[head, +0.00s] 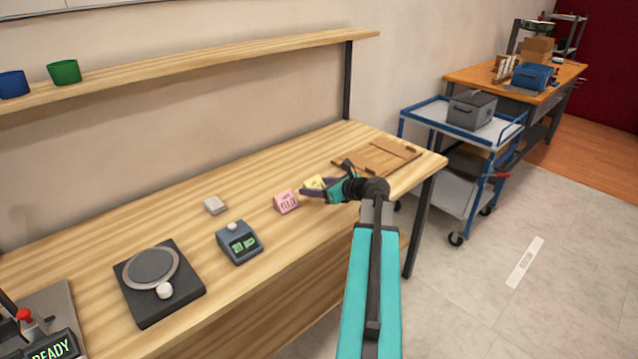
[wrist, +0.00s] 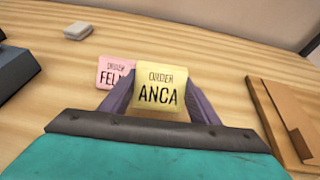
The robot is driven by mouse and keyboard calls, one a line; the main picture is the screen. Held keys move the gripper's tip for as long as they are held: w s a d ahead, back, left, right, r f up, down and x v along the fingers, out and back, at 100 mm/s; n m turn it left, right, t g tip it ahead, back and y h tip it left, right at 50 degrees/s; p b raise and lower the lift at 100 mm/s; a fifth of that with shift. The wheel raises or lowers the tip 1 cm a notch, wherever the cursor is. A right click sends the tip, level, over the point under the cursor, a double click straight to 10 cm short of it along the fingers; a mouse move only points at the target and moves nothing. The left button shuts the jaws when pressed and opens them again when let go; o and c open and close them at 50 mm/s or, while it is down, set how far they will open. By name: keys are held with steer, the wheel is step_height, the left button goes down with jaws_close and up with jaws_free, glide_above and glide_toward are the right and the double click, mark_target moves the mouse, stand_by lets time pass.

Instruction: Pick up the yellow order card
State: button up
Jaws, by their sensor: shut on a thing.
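The yellow order card (wrist: 161,92) reads "ORDER ANCA" and stands between the two fingers of my gripper (wrist: 160,100) in the wrist view. In the head view a small part of the yellow card (head: 314,182) shows at the fingertips of my gripper (head: 312,189). The gripper is shut on the card, above the wooden workbench (head: 240,187). From these views I cannot tell whether the card touches the bench. A pink order card (head: 287,201) is just left of it; it also shows in the wrist view (wrist: 113,75), partly covered.
A brown wooden board (head: 375,157) lies right of the gripper. A grey device with a green display (head: 239,243), a small pale block (head: 215,205) and a round turntable (head: 152,268) are to the left. A shelf (head: 200,66) runs above the bench.

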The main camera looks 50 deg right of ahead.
steer(key=s+a, duration=0.1)
steer(key=a, duration=0.1)
steer(key=s+a, duration=0.3)
steer(key=a, duration=0.1)
steer(key=shift+s+a+r, duration=0.3)
steer(key=shift+r, duration=0.3)
steer(key=shift+p, duration=0.95)
steer(key=p, duration=0.5)
steer(key=shift+s+a+r, duration=0.1)
steer(key=shift+s+a, duration=0.15)
steer(key=shift+a, duration=0.15)
steer(key=p, duration=0.4)
steer(key=shift+s+a+p, duration=0.3)
steer(key=shift+a+p, duration=0.05)
steer(key=shift+a, duration=0.05)
steer(key=shift+s+a+f+p, duration=0.15)
steer(key=shift+a+f+p, duration=0.1)
steer(key=shift+p, duration=0.5)
